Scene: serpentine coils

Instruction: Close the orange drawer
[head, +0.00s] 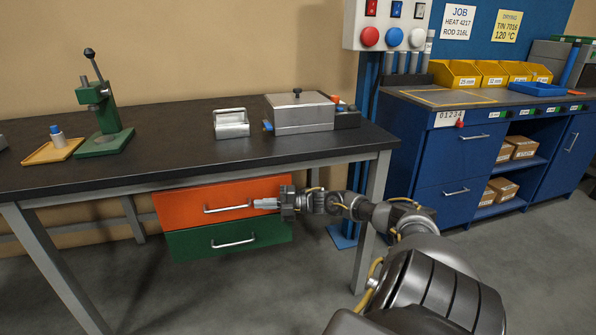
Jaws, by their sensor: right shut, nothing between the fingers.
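The orange drawer (180,208) is the upper of two drawers hanging under the dark workbench in the head view. It has a light metal bar handle (226,208). Its front appears roughly in line with the green drawer (190,243) below, so I cannot tell whether it stands slightly out. My right gripper (258,204) comes in from the right, shut and empty, with its fingertips at the right end of the orange drawer's handle. I cannot tell whether they touch it. The gripper and wrist hide the right part of the drawer front. My left gripper is not in view.
The workbench top (190,112) is above my right gripper, and a bench leg (370,225) stands by my right forearm. A green press (104,110), a silver box (300,113) and a small metal case (231,123) stand on the bench. Floor in front is clear.

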